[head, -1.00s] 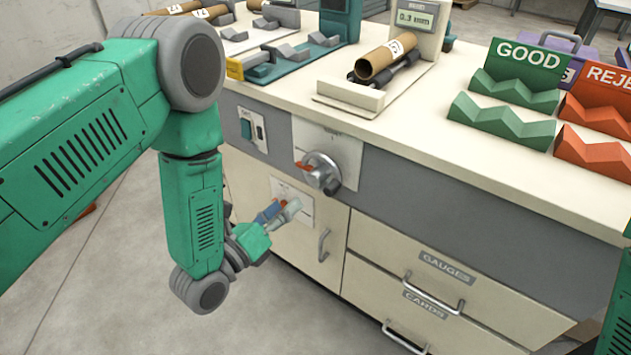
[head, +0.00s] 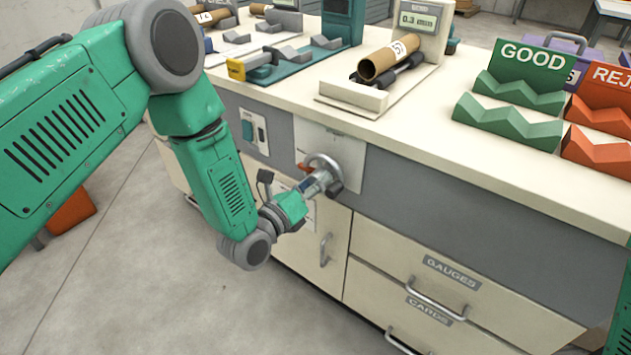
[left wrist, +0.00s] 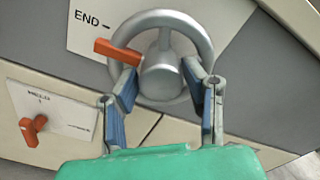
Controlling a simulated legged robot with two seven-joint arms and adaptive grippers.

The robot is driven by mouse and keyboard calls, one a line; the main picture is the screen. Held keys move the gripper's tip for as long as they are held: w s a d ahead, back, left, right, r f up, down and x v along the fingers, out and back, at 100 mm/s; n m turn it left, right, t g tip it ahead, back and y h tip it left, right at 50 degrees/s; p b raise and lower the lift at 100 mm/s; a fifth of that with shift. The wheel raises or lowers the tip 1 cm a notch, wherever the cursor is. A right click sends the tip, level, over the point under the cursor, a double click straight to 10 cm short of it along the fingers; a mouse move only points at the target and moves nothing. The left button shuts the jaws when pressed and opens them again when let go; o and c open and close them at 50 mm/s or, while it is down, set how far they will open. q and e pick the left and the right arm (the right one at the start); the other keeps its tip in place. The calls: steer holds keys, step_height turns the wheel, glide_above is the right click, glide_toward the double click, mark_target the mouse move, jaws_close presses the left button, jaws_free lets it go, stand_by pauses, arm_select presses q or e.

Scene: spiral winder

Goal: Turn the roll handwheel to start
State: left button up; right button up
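The silver roll handwheel (head: 327,163) is on the front of the cabinet, partly hidden behind my left gripper (head: 318,184). In the left wrist view the handwheel (left wrist: 205,38) shows its round rim, a spoke and a central hub. An orange pointer (left wrist: 117,51) sits at its left, below the printed word END. My left gripper (left wrist: 160,78) is open, with its blue-padded fingers apart on either side of the hub, overlapping the lower rim. I cannot tell whether they touch it. My right gripper is out of view.
An orange knob (left wrist: 33,130) on a white plate is at lower left in the wrist view. Drawer handles (head: 427,298) stick out below right. A cardboard tube (head: 388,60) rests on the worktop, near a green GOOD rack (head: 520,92). The floor in front is clear.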

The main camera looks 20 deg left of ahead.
arm_select(q)
steer(key=c, duration=0.5)
